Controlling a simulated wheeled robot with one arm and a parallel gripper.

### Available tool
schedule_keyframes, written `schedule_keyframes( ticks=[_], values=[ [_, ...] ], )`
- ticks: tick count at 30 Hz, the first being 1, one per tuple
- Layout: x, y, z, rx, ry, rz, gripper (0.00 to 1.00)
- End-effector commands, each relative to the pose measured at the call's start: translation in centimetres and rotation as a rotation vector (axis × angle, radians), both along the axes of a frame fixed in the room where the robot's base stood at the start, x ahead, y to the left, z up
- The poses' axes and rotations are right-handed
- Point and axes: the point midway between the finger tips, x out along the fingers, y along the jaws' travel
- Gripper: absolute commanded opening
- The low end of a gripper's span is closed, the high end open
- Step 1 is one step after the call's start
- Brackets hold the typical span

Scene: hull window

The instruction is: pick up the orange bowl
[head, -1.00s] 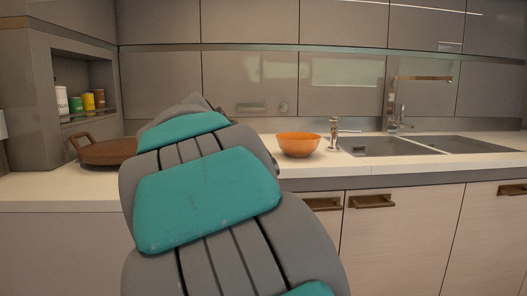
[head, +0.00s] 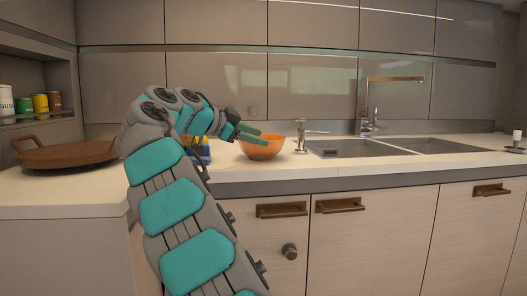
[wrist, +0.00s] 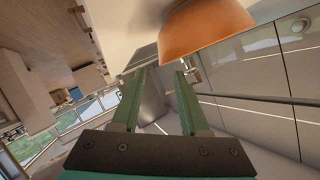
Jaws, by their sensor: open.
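The orange bowl (head: 264,147) stands upright on the white counter, left of the sink. In the wrist view the bowl (wrist: 205,30) shows at the top, cut off by the picture edge, beyond and to the right of the fingers. My gripper (head: 262,136) is by the bowl's left side in the head view, with its green fingers overlapping the bowl's upper part. In the wrist view my gripper (wrist: 158,82) is open, with nothing between its two fingers. I cannot tell whether a finger touches the bowl.
A metal tap-like fitting (head: 300,134) stands close right of the bowl. The sink (head: 360,148) is farther right. A blue and yellow item (head: 197,150) sits behind my arm. A brown lidded pan (head: 70,153) is at the left. The counter front (head: 300,183) is clear.

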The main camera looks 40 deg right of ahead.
Motion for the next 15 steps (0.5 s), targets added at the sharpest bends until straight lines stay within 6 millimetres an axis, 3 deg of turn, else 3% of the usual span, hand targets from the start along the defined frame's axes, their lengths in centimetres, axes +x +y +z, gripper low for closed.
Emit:
schedule_keyframes(
  ticks=[15],
  values=[
    [0.6, -5.4, -1.7, 0.005, 0.006, -0.003, 0.44]
  ],
)
